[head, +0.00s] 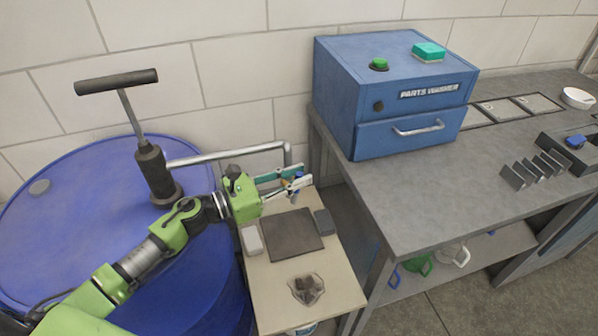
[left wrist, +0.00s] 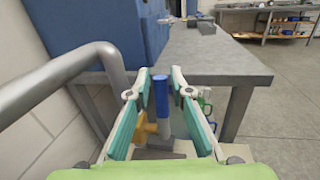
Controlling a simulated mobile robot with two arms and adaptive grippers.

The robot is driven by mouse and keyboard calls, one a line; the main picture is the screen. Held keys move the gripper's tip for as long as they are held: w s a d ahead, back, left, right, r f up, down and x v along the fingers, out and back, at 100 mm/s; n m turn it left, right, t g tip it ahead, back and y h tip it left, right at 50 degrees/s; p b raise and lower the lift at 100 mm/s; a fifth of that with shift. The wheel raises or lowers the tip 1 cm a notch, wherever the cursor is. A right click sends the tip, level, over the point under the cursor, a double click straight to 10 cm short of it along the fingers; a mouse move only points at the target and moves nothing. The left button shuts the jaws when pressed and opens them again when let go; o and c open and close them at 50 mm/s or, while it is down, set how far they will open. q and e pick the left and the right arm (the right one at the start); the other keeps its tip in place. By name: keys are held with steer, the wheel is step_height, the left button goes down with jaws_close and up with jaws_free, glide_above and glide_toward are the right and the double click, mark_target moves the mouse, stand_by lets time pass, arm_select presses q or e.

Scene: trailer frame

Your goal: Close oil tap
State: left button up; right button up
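The oil tap shows in the left wrist view as a blue lever (left wrist: 161,94) standing upright, with a brass-coloured part (left wrist: 146,131) low beside it. In the head view the blue lever (head: 297,181) is small and partly covered by my left gripper. My left gripper (head: 301,181) is open, with its teal-padded fingers pointing right at the tap. In the left wrist view the left gripper (left wrist: 160,78) has its fingers on either side of the lever. A gap shows on both sides; I see no clear contact. My right gripper is not in view.
A grey pipe (head: 225,155) runs from the hand pump (head: 155,172) on the blue drum (head: 75,210). A blue parts washer (head: 390,90) stands on the grey bench (head: 430,190).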

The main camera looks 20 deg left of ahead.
arm_select(q)
steer(key=shift+w+d, duration=0.2)
steer(key=shift+d, duration=0.05)
